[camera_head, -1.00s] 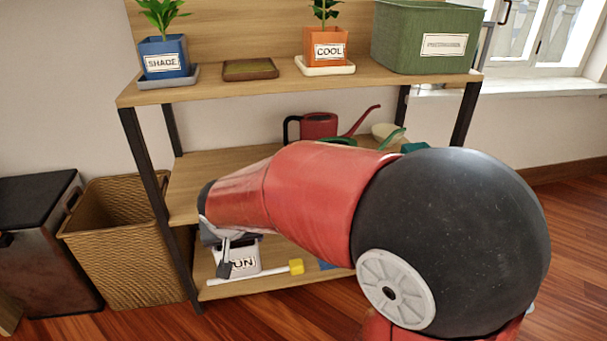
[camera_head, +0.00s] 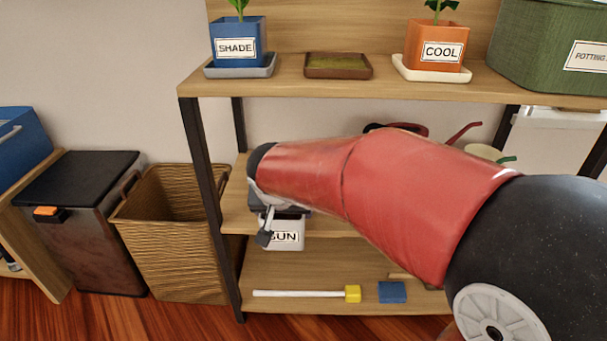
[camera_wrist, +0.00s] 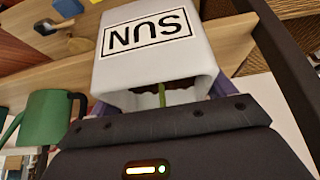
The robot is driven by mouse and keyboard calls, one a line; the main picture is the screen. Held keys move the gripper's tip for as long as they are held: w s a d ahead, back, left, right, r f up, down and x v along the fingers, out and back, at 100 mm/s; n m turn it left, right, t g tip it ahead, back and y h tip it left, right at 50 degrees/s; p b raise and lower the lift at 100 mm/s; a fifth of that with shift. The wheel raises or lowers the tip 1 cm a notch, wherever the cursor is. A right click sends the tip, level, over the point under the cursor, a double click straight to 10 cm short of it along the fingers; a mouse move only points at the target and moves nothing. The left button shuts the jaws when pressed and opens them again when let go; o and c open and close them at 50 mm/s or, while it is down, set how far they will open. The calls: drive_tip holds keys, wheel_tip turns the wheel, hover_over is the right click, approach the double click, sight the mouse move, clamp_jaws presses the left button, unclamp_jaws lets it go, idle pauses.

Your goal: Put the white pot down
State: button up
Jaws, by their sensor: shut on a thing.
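The white pot (camera_head: 283,234) carries a black-framed "SUN" label. In the head view it hangs under my gripper (camera_head: 271,219), in front of the left part of the shelf unit, level with the middle shelf. In the wrist view the pot (camera_wrist: 155,50) fills the upper middle, its label upside down, with a green stem below its rim. My gripper (camera_wrist: 158,112) is shut on the pot. My red arm hides much of the middle shelf (camera_head: 236,213), and I cannot tell whether the pot touches it.
The top shelf holds a blue "SHADE" pot (camera_head: 238,42), an empty brown saucer (camera_head: 338,66), an orange "COOL" pot (camera_head: 437,47) and a green bin (camera_head: 550,50). A yellow-ended white stick (camera_head: 300,293) and blue block (camera_head: 392,292) lie on the bottom shelf. A wicker basket (camera_head: 175,245) stands left.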

drive_tip(key=w, duration=1)
drive_tip(key=shift+w+d, duration=0.2)
drive_tip(key=shift+w, duration=0.2)
drive_tip(key=w, duration=0.4)
drive_tip(key=shift+d+p, duration=0.1)
drive_tip(key=shift+p, duration=0.2)
drive_tip(key=shift+s+f, duration=0.2)
drive_tip(key=shift+f, duration=0.5)
drive_tip(key=shift+f+b, duration=0.15)
drive_tip(key=shift+b, duration=0.2)
drive_tip(key=o, duration=1.3)
